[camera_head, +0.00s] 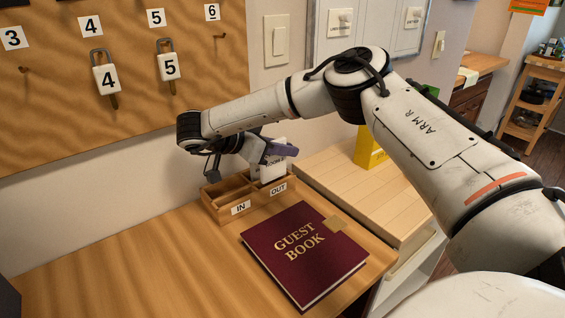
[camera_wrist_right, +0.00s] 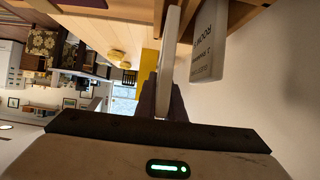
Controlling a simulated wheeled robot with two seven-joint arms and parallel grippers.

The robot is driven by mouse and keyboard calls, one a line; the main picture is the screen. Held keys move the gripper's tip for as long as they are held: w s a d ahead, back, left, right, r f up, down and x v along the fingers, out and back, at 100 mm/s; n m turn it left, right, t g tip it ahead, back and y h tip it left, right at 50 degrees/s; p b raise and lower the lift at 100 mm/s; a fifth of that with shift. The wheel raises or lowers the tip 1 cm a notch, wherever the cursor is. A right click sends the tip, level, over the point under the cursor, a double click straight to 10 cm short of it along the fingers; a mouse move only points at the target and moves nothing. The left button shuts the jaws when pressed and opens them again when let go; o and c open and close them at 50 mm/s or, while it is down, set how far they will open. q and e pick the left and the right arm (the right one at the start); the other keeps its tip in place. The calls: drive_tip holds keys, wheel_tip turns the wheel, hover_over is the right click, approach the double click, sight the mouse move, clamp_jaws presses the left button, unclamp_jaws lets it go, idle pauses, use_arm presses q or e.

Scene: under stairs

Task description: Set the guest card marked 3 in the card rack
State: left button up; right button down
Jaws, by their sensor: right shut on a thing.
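The wooden card rack (camera_head: 222,213) stands on the counter, with an IN part at left and an OUT part at right. My right gripper (camera_head: 262,152) is over the rack. In the right wrist view the gripper (camera_wrist_right: 164,100) is shut on a thin white card (camera_wrist_right: 171,50), seen edge-on, its far end at the rack's wood. A second white card (camera_wrist_right: 208,45), lettered ROOM, stands beside it, apart from it. In the head view white card faces (camera_head: 272,168) show at the OUT part, partly hidden by the gripper. The held card's number cannot be read. My left gripper is out of view.
A dark red guest book (camera_head: 304,252) lies in front of the rack. A yellow block (camera_head: 370,150) stands on the lighter counter behind. A numbered key board (camera_head: 130,60) with hanging tags is on the wall.

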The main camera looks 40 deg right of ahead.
sight(285, 161)
drive_tip(key=shift+f, duration=1.85)
drive_tip(key=shift+f, duration=0.2)
drive_tip(key=c, duration=1.8)
unclamp_jaws()
drive_tip(key=shift+c, duration=0.2)
drive_tip(key=shift+a+r, duration=0.1)
drive_tip(key=shift+r, duration=0.15)
drive_tip(key=b+v, duration=0.1)
drive_tip(key=v, duration=1.1)
